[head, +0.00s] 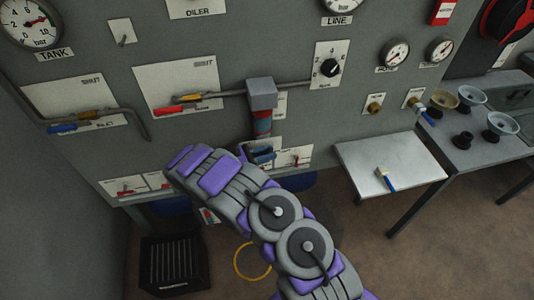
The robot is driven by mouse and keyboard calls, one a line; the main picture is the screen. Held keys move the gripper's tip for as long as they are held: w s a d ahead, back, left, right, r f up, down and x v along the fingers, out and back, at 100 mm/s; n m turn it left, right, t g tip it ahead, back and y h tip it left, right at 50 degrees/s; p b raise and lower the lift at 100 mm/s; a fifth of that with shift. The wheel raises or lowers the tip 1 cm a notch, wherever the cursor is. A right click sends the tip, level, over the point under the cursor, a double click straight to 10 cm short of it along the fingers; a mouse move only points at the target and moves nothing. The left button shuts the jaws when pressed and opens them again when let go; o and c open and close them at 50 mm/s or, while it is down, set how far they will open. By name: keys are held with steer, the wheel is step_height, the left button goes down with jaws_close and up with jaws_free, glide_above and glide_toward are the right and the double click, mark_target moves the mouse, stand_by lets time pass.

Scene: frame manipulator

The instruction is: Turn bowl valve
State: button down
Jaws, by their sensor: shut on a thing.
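The filter bowl (262,124), red and blue under a grey square cap (262,94), hangs on the grey panel in the middle of the head view. The pipe enters its cap from the left and leaves to the right. My gripper (259,154) is directly below the bowl, at the end of my purple and grey arm. It is shut at the bowl's underside, where the bowl valve sits. The valve itself is mostly hidden by the fingers and is too small to make out, so its turn angle cannot be told.
Red-handled valves on white plates flank the gripper, at right (296,158) and lower left (125,188). A yellow-and-red lever (178,103) is left of the bowl. A shelf (388,160) holds a blue-handled tool (386,178). A black crate (173,262) stands on the floor.

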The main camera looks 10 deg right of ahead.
steer(key=shift+a+r+y+p, duration=0.15)
steer(key=shift+y+p, duration=0.25)
steer(key=shift+p, duration=0.1)
steer(key=shift+w+r+y+p, duration=0.1)
steer(key=shift+r+y+p, duration=0.1)
steer(key=shift+y+p, duration=0.75)
steer(key=shift+f+m+y+p, duration=0.2)
steer(key=shift+m+y+p, duration=0.2)
steer(key=shift+y+p, duration=1.2)
steer(key=shift+f, duration=0.1)
steer(key=c, duration=1.4)
jaws_free()
steer(key=shift+o, duration=0.2)
steer(key=shift+a+g, duration=0.15)
steer(key=shift+g, duration=0.15)
